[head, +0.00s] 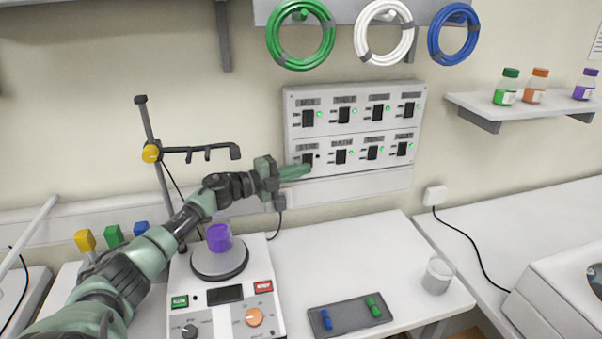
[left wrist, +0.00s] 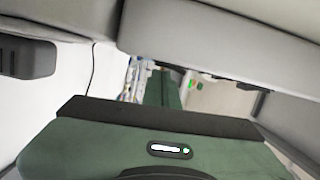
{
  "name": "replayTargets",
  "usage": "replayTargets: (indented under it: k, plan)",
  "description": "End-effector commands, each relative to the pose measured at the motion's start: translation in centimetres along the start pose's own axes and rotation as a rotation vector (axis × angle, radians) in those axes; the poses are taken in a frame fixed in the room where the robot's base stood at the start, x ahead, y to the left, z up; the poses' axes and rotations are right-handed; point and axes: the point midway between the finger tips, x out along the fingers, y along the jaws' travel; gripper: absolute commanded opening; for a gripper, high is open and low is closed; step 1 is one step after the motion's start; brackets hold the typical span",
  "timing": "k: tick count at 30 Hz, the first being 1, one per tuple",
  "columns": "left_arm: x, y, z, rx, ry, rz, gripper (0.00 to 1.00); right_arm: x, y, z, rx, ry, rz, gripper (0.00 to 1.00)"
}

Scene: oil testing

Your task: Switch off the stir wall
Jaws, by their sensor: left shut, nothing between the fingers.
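A grey wall panel (head: 350,129) holds two rows of rocker switches, each with a small label too small to read surely. The lower-left switch (head: 307,159) has a dark indicator beside it; the other switches show green lights. My left gripper (head: 302,171) is shut and empty, its green fingertips at the panel's lower-left corner, just below and left of that switch. I cannot tell whether they touch it. The green fingers also show in the left wrist view (left wrist: 162,88), pointing away. My right gripper is not in view.
A stirrer hotplate (head: 222,300) bearing a purple-filled vessel (head: 219,238) stands below my left arm. A clamp stand (head: 153,135) rises at left. A tray (head: 350,316) and a glass beaker (head: 437,276) are on the bench. Cable coils (head: 301,60) hang above the panel.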

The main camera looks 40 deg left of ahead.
Motion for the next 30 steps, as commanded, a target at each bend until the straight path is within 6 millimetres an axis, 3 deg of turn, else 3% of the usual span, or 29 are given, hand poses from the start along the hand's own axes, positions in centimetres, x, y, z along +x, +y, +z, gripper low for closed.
replayTargets:
  k: [5, 18, 30]
  plan:
    - [-1.3, 0.3, 0.2, 0.000, -0.005, 0.002, 0.00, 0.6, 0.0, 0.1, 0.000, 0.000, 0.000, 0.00]
    - [-7.1, 0.3, 0.0, 0.001, -0.001, 0.002, 0.00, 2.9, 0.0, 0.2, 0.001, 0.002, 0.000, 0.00]
    - [-7.8, -0.1, -0.1, 0.001, 0.001, -0.001, 0.00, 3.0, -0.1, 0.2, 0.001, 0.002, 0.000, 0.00]
